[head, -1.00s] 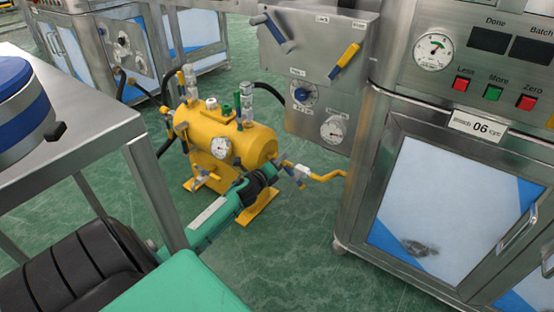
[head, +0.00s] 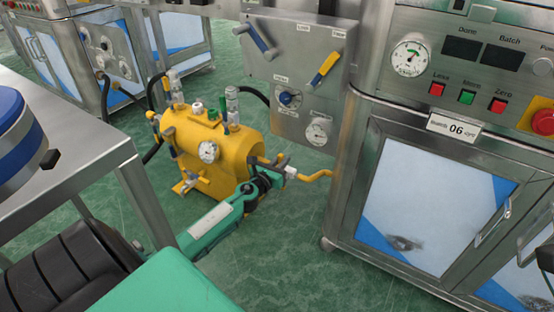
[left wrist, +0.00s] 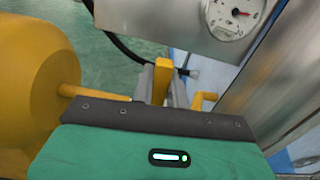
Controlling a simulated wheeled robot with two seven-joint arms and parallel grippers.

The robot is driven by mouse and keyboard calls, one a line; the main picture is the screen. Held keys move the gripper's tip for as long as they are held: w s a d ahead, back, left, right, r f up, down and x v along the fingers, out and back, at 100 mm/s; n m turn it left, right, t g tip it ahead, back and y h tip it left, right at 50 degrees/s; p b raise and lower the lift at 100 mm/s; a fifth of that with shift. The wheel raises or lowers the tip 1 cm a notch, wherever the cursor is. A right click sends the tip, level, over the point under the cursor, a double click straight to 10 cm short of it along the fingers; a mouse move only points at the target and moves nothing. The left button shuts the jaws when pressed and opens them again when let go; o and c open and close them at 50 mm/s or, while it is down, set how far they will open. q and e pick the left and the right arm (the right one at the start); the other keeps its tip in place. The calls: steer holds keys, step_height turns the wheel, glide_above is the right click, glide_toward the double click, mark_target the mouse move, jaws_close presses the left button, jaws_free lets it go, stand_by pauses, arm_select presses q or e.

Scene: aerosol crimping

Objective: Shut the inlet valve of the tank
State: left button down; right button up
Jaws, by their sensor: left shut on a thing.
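The yellow tank (head: 235,153) stands on the floor, and its rounded side shows at the left of the left wrist view (left wrist: 35,85). A thin yellow inlet pipe (head: 318,177) runs from its right side to the steel cabinet. The inlet valve (head: 291,172) sits on this pipe, largely hidden by my left gripper (head: 277,163). In the left wrist view, the grey fingers of my left gripper (left wrist: 162,88) are shut on the valve's yellow handle (left wrist: 161,68), which stands between them. The handle's exact angle to the pipe is hard to tell. My right gripper is out of view.
A steel panel with a blue lever (head: 262,42), a yellow lever (head: 324,68) and gauges hangs above the valve. A steel cabinet (head: 352,200) stands close on the right. A steel table (head: 70,160) is at the left. Green floor (head: 270,255) is clear in front.

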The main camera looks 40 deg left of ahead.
arm_select(q)
steer(key=shift+d+m, duration=0.4)
steer(key=shift+m, duration=0.1)
steer(key=c, duration=1.4)
jaws_free()
steer(key=shift+d, duration=0.1)
steer(key=shift+s, duration=0.1)
steer(key=s, duration=0.4)
steer(key=s+d, duration=0.1)
steer(key=s, duration=0.8)
steer(key=shift+s+d, duration=0.2)
steer(key=shift+s, duration=0.05)
steer(key=w, duration=0.4)
steer(key=w+a, duration=0.1)
steer(key=w, duration=0.8)
steer(key=shift+w+a, duration=0.3)
steer(key=shift+w, duration=0.1)
steer(key=shift+s, duration=0.15)
